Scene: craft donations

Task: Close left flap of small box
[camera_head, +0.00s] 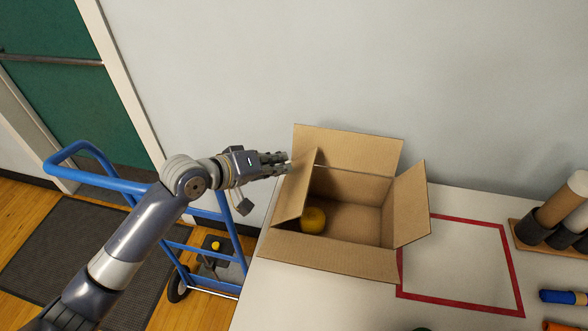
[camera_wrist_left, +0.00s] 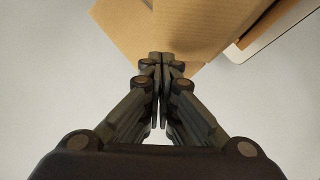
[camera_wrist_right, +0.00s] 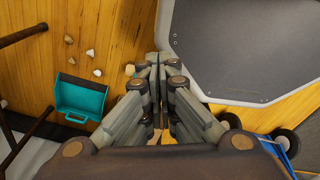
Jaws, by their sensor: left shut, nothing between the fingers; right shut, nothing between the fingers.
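The small cardboard box (camera_head: 350,257) stands on the white table against the wall. Its left flap (camera_head: 293,190) is tilted up and leans inward over the opening. Its back flap (camera_head: 347,147) and right flap (camera_head: 411,204) stand raised and spread outward. A yellow round thing (camera_head: 313,220) lies inside at the left. My left gripper (camera_head: 287,163) is shut and empty at the outer side of the left flap, near its upper part. In the left wrist view its fingertips (camera_wrist_left: 160,60) are at the cardboard (camera_wrist_left: 200,28); contact is hard to tell. My right gripper (camera_wrist_right: 160,60) is shut and empty, away from the box.
A red taped outline (camera_head: 512,270) lies right of the box, with a holder of cardboard tubes (camera_head: 560,203) beyond. A blue hand truck (camera_head: 110,181) stands left of the table.

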